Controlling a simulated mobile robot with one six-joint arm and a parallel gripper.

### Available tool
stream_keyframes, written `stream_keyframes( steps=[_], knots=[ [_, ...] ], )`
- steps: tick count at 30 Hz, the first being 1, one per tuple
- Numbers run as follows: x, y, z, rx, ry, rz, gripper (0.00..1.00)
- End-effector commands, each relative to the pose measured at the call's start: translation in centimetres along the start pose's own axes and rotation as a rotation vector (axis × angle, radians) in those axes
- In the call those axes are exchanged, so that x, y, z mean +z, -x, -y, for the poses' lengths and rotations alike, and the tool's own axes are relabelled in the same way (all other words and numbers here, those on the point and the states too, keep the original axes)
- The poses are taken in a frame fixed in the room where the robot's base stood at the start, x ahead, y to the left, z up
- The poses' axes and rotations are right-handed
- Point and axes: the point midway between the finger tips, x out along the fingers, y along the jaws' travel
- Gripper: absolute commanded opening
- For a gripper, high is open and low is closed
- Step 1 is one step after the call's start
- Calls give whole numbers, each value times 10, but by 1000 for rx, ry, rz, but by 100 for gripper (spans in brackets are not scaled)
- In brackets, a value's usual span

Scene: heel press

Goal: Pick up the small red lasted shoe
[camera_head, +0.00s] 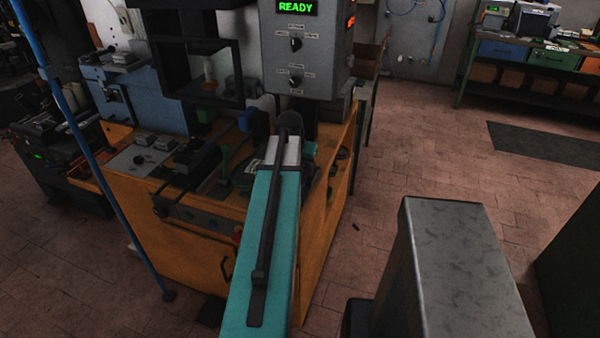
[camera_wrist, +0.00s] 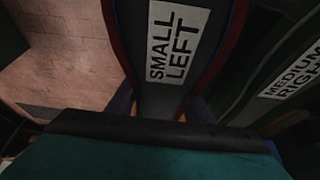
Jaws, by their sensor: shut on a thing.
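The small red lasted shoe (camera_wrist: 158,80) fills the top middle of the wrist view. I see a dark grey face with red edges and a white label reading "SMALL LEFT". My gripper (camera_wrist: 160,108) is shut on it, with dark fingers at its two sides near the bottom of the view. The front of my wrist hides its lower end. In the head view my own teal arm covers the gripper, and I cannot make out the red shoe there.
A dark green piece labelled "MEDIUM RIGHT" (camera_wrist: 285,85) lies close on the right in the wrist view. The orange-sided bench (camera_head: 185,255) stands ahead, with a press control box (camera_head: 305,50) reading "READY". Tiled floor (camera_head: 395,165) is open to the right.

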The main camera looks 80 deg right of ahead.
Motion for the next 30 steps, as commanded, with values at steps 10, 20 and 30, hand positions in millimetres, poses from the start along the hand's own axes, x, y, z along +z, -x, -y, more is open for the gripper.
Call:
stream_keyframes(
  steps=[10,20,30],
  knots=[
    [0,1,0,1,1,0,16],
    [-5,11,0,0,0,-1,16],
    [-19,42,0,0,0,-3,16]
  ],
)
